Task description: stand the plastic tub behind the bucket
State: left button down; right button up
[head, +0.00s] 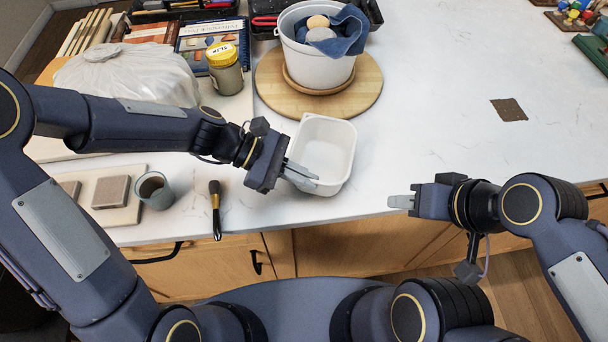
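The plastic tub (335,150), white, open and rectangular with rounded corners, stands upright on the white worktop near its front edge and looks empty. The white bucket (320,72) stands behind it on a round wooden board, with a blue cloth and two rounded pieces in its top. My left gripper (316,181) is at the tub's front left corner, its fingers overlapping the wall there. Whether they pinch the wall or only lie against it is unclear. My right gripper (391,201) is over the front edge, right of the tub and apart from it; its finger gap is unclear.
The round board (365,92) has bare wood around the bucket. A yellow-lidded jar (225,75) and a bagged lump (125,75) are at left. Black trays (265,22) crowd the back. The right worktop is mostly clear.

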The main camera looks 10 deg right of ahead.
pick_arm(q)
jog(key=c, duration=2.1)
grip_release()
jog(key=shift+f, duration=0.2)
jog(key=o, duration=0.4)
jog(key=v, duration=1.2)
jog(key=s+a+m+t+y, duration=0.2)
jog(key=s+a+m+t, duration=0.1)
jog(key=s+a+m, duration=0.1)
jog(key=s+a+m+t+y, duration=0.3)
jog(key=s+a, duration=0.2)
jog(key=s+a+m+t+y, duration=0.3)
jog(key=s+a+m, duration=0.1)
jog(key=a, duration=0.1)
jog(key=shift+s+f+m+t+b, duration=0.1)
jog(key=shift+s+m+t+b, duration=0.15)
jog(key=shift+m+t+b, duration=0.1)
